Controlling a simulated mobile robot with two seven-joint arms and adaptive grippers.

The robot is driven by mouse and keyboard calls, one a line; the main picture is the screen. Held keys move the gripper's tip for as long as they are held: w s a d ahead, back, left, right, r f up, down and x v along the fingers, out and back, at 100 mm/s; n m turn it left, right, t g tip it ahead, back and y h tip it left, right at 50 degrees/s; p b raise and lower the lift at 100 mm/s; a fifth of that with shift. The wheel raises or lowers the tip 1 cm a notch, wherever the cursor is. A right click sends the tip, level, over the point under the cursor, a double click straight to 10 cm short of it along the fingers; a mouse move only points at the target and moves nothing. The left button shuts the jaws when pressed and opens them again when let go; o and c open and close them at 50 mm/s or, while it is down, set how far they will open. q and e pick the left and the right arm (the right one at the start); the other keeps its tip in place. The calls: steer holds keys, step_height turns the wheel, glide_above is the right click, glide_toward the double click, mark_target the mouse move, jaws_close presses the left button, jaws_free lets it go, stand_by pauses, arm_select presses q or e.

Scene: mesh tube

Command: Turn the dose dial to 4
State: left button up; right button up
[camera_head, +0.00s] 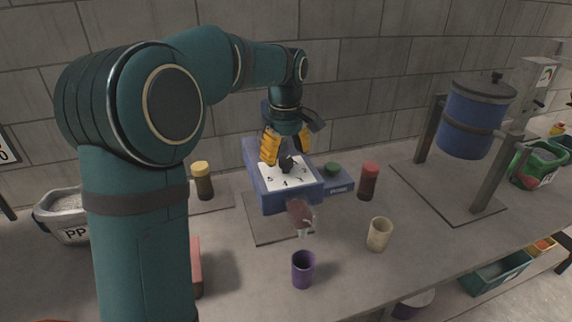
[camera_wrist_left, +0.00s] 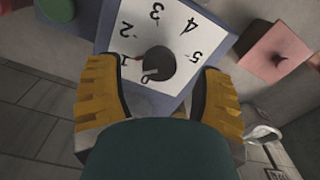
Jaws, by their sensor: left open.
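The dose dial is a black round knob (camera_head: 287,164) on a white numbered face (camera_head: 272,178) on top of a blue box (camera_head: 252,160). In the left wrist view the knob (camera_wrist_left: 156,66) sits near the digits 0 and 1, with 2, 3, 4 and 5 further around the face (camera_wrist_left: 170,22). My right gripper is out of view.
A reddish spout (camera_head: 300,213) projects at the box front, with a purple cup (camera_head: 302,268) in front. A green button (camera_head: 333,168), a dark red jar (camera_head: 369,182) and a beige cup (camera_head: 379,235) stand to the right. A yellow-capped jar (camera_head: 203,182) is left.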

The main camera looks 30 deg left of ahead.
arm_select(q)
steer(key=shift+f, duration=1.05)
jaws_close()
steer(key=shift+r, duration=0.1)
